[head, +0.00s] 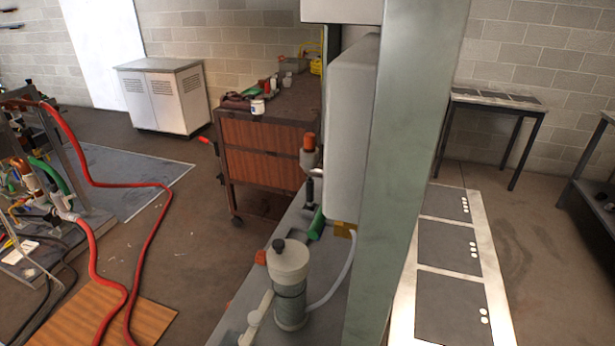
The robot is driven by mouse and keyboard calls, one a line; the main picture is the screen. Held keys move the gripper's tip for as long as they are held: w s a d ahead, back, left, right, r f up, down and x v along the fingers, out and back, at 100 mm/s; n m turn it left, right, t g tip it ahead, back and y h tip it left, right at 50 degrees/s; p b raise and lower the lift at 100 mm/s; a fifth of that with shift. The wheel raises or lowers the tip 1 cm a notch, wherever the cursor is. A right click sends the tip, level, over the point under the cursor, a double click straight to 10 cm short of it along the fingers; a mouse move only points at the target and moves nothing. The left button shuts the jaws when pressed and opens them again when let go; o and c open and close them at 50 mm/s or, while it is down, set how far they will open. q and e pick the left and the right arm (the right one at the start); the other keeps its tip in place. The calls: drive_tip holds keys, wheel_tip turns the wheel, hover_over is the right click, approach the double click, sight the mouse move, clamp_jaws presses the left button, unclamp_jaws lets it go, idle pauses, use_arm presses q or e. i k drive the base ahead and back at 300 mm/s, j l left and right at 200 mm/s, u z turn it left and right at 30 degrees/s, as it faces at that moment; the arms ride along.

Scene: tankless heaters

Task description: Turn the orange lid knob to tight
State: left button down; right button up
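An orange knob (309,142) stands upright on a small pale fitting (309,161), left of the white heater casing. A second orange-red piece (261,257) sits lower, beside a grey canister (289,290) with a dark knob (279,244) on its lid. I cannot tell from this view which orange part is the lid knob, nor how tight either one is. Neither of my grippers shows, and nothing is seen touching the orange parts.
A green-grey post (415,130) and the white casing (352,130) block the middle. A wooden drawer cart (262,150) stands behind the bench (245,290). Red hoses (160,215) cross the floor at left. A panel-topped table (450,260) is at right.

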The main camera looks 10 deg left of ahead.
sight(260, 256)
drive_tip(key=j+z, duration=0.2)
drive_tip(key=j, duration=0.3)
drive_tip(key=k+j+z, duration=0.2)
drive_tip(key=j, duration=0.3)
drive_tip(key=j+z, duration=0.15)
drive_tip(key=j, duration=0.35)
drive_tip(key=i+j+z, duration=0.2)
drive_tip(key=j, duration=0.15)
drive_tip(key=j+z, duration=0.15)
drive_tip(key=j, duration=0.2)
drive_tip(key=k+z, duration=0.1)
drive_tip(key=k+j, duration=0.05)
drive_tip(key=k, duration=0.05)
